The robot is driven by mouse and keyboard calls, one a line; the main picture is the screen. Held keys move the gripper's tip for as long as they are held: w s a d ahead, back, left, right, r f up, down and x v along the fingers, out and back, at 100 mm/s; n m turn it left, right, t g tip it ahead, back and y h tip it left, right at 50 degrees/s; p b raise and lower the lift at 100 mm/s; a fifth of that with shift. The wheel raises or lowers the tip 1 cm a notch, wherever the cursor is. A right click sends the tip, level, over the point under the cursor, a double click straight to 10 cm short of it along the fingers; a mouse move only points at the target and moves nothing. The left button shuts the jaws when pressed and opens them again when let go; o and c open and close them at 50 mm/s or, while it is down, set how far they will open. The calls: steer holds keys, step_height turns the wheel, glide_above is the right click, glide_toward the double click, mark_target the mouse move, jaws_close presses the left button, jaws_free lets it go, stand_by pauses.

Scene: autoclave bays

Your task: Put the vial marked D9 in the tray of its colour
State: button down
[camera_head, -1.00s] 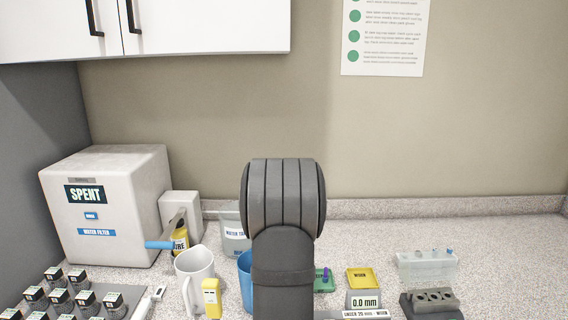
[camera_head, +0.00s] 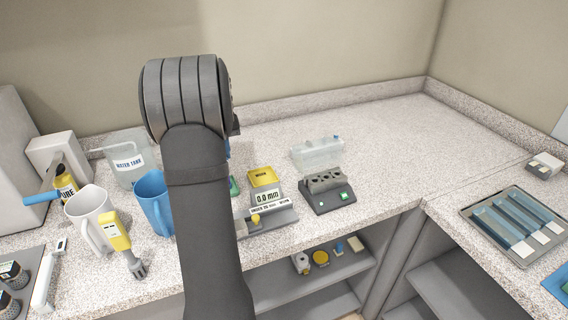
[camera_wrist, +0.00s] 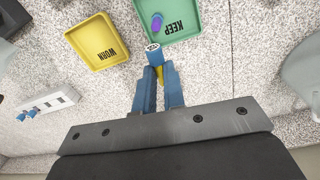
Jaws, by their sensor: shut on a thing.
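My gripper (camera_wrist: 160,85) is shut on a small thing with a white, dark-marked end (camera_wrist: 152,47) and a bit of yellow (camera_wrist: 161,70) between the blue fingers. It is probably the vial, but its mark is too small to read. The yellow tray marked WORN (camera_wrist: 97,42) is empty, ahead and left of the fingertips. The green tray marked KEEP (camera_wrist: 182,31) is just ahead of them and holds a purple and blue piece (camera_wrist: 157,23). In the head view the yellow tray (camera_head: 263,176) shows beside my arm, which hides most of the green tray (camera_head: 234,188) and my gripper.
A gauge reading 0.0 mm (camera_head: 268,198) stands before the yellow tray. A grey block with holes (camera_head: 326,190) and a clear rack (camera_head: 318,152) are to its right. A blue cup (camera_head: 150,198), white mug (camera_head: 90,215) and water tank (camera_head: 127,158) stand left. The back right counter is clear.

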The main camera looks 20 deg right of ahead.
mark_target(282, 172)
steer(key=s+d+r+n, duration=0.1)
steer(key=d+r, duration=0.4)
steer(key=d, duration=0.4)
steer(key=s+d+r+n, duration=0.15)
steer(key=d+r, duration=0.25)
steer(key=d, duration=0.4)
steer(key=shift+n, duration=0.25)
steer(key=f, duration=1.7)
steer(key=shift+w+d+f, duration=0.1)
steer(key=shift+d+f, duration=0.15)
steer(key=shift+f, duration=0.05)
steer(key=c, duration=1.9)
jaws_free()
steer(key=shift+f, duration=0.15)
steer(key=shift+c, duration=0.2)
steer(key=shift+o, duration=0.8)
